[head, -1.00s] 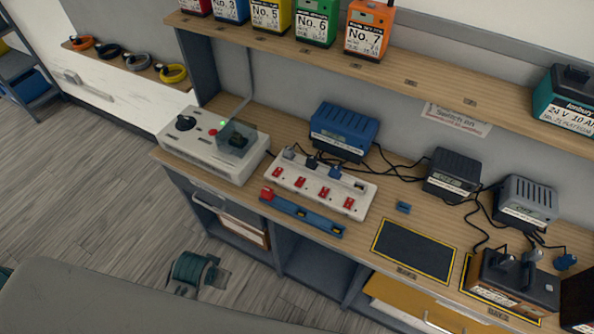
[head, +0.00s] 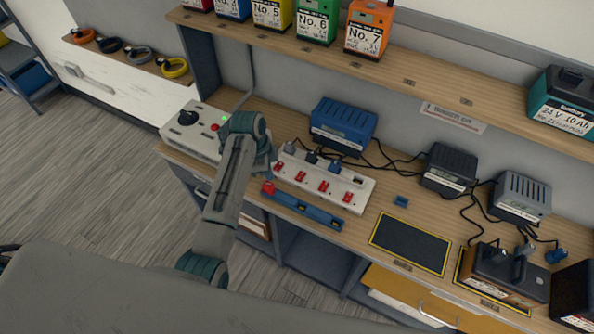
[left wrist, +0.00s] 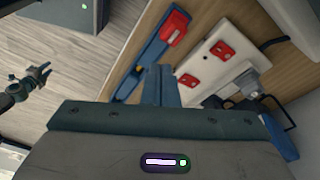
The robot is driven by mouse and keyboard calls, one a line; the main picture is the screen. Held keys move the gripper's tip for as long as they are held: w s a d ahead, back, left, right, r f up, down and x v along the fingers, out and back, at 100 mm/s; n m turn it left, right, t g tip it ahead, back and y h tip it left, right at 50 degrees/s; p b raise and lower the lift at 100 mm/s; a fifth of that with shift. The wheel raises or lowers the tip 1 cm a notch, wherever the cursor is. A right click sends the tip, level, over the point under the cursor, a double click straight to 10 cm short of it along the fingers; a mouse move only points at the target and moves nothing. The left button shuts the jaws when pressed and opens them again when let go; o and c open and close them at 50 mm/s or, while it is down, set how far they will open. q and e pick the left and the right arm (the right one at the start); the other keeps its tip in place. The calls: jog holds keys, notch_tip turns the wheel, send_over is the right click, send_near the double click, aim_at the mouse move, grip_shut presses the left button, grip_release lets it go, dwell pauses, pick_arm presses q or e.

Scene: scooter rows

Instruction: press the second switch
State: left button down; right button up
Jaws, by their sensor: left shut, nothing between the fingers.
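The white power strip (head: 313,189) lies on the bench with a row of several red switches. The second switch from the left (head: 301,176) is uncovered in the head view. In the left wrist view, two red switches show on the strip, and the lower one (left wrist: 190,81) is nearest the fingers. My left gripper (left wrist: 161,72) is shut and empty, with its tips over the bench beside the strip's switch side. It seems apart from the switches; its height is hard to judge. In the head view the forearm and wrist hide the fingertips.
A blue bar with a red end (head: 302,209) lies in front of the strip. Plugs and cables run behind it to a blue charger (head: 343,125). A white control box (head: 187,140) stands left, partly hidden by my arm. A shelf overhangs the back.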

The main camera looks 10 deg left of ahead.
pick_arm(q)
jog(key=w+d+r+m+g+h, duration=0.1)
jog(key=w+d+r+m, duration=0.3)
jog(key=w, duration=0.4)
jog(key=shift+w+d+r+m, duration=0.35)
jog(key=shift+r+m, duration=0.55)
jog(key=shift+r, duration=0.05)
pick_arm(e)
jog(key=shift+a, duration=0.25)
pick_arm(q)
jog(key=shift+f, duration=0.1)
